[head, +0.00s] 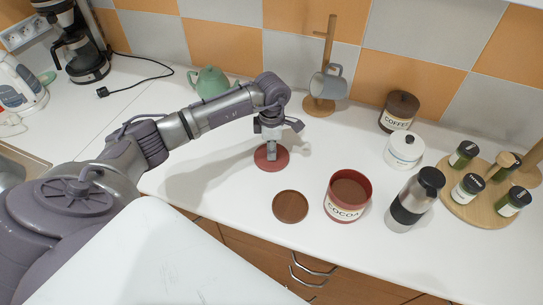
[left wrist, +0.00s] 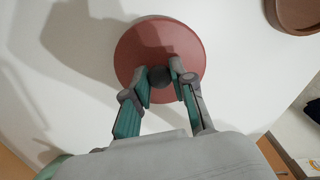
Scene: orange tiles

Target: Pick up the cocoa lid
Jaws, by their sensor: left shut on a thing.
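The cocoa lid (head: 261,160) is a round dark-red disc on the white counter. In the left wrist view the lid (left wrist: 160,40) shows a dark round knob (left wrist: 160,76) at its middle. My left gripper (head: 271,153) points down over the lid. Its fingers in the left wrist view (left wrist: 159,80) are shut on the knob, one on each side. I cannot tell whether the lid touches the counter or is slightly raised. The open red cocoa canister (head: 345,212), labelled COCOA, stands to the right with brown contents. My right gripper is not in view.
A brown disc (head: 290,206) lies between lid and canister. Behind are a mug stand (head: 325,60) and green teapot (head: 209,82). The counter left of the lid is clear.

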